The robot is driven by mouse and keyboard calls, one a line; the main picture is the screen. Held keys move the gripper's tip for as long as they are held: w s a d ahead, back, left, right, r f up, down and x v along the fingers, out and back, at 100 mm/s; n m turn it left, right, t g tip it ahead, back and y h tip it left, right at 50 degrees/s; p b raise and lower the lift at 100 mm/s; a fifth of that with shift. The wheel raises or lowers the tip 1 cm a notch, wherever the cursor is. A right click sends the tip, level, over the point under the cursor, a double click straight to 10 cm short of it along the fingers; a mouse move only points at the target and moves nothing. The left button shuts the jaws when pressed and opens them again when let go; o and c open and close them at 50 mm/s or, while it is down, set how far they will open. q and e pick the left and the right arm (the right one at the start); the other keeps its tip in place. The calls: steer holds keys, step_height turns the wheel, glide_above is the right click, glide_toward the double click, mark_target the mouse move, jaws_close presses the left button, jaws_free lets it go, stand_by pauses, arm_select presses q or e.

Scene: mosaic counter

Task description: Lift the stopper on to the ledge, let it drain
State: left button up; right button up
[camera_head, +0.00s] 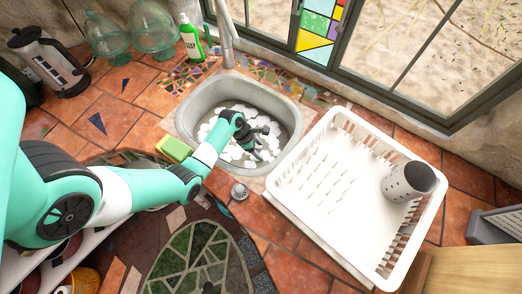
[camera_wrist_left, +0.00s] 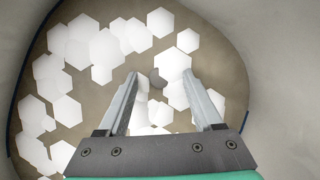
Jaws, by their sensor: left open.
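The grey stone sink (camera_head: 187,110) holds murky water with white foam flakes. A small round dark grey thing, likely the stopper (camera_wrist_left: 157,79), shows partly among the flakes in the left wrist view; I cannot make it out in the head view. My left gripper (camera_head: 262,143) reaches down into the sink, fingers spread. In the left wrist view the open, empty fingertips (camera_wrist_left: 160,74) stand either side of the likely stopper, apart from it. A small round metal piece (camera_head: 239,191) sits on the tiles in front of the sink. My right gripper is out of view.
A white dish rack (camera_head: 330,215) with a grey perforated cup (camera_head: 408,181) stands right of the sink. A green-yellow sponge (camera_head: 174,148) lies at the sink's left front. A soap bottle (camera_head: 191,38) and the faucet (camera_head: 226,45) stand behind. Sink walls enclose the gripper.

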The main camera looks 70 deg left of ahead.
arm_select(q)
jaws_close()
steer(key=shift+r, duration=0.1)
